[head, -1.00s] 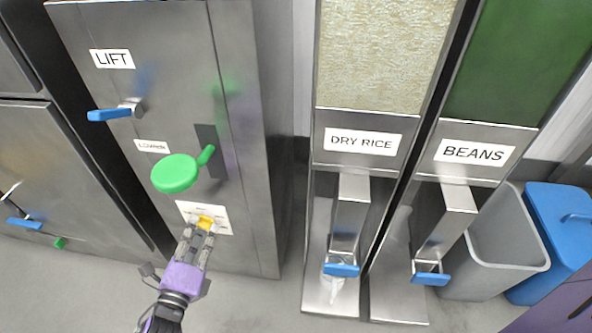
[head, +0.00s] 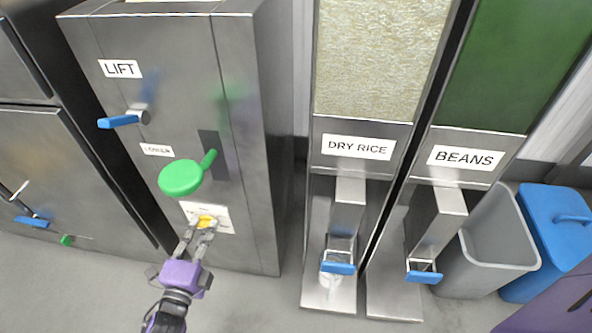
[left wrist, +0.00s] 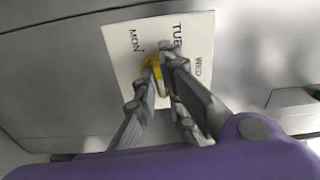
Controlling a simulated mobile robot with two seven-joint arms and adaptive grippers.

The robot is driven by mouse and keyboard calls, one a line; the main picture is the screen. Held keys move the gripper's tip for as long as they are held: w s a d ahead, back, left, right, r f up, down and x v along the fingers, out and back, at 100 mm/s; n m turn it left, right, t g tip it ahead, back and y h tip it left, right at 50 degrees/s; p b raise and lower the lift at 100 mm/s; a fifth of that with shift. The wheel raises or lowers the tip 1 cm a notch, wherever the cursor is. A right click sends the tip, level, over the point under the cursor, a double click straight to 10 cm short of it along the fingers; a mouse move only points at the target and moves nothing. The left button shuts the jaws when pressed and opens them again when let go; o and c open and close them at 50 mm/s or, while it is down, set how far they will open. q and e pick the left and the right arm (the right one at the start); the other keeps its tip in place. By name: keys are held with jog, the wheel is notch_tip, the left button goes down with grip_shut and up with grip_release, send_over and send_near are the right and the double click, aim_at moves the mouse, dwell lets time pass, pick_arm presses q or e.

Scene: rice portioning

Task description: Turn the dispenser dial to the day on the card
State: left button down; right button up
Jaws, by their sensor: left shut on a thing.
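The yellow dial (head: 206,221) sits on a white day plate (head: 223,213) low on the front of the steel cabinet. In the left wrist view the plate (left wrist: 204,28) shows MON, TUE and WED, and part of it is hidden by my fingers. My left gripper (head: 203,228) is shut on the dial, with its fingers on either side of it; the dial (left wrist: 156,74) shows between them in the left wrist view. I cannot tell for sure which day the dial points to. I see no day card I can read. My right gripper is not in view.
Above the dial are a green round-ended lever (head: 181,178) and a blue LIFT handle (head: 118,122). To the right stand the DRY RICE dispenser (head: 358,125) and BEANS dispenser (head: 465,137), a grey bin (head: 490,235) and a blue-lidded bin (head: 555,235).

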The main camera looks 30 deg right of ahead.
pick_arm(q)
jog(key=n+p, duration=0.1)
jog(key=n, duration=0.3)
jog(key=shift+n, duration=0.3)
jog(key=n+p, duration=0.1)
jog(key=n, duration=0.4)
jog(key=shift+n, duration=0.3)
jog(key=n, duration=1)
jog(key=shift+s+n, duration=0.1)
jog(key=shift+n, duration=0.3)
jog(key=shift+n+b, duration=3.55)
jog(key=shift+n, duration=6.45)
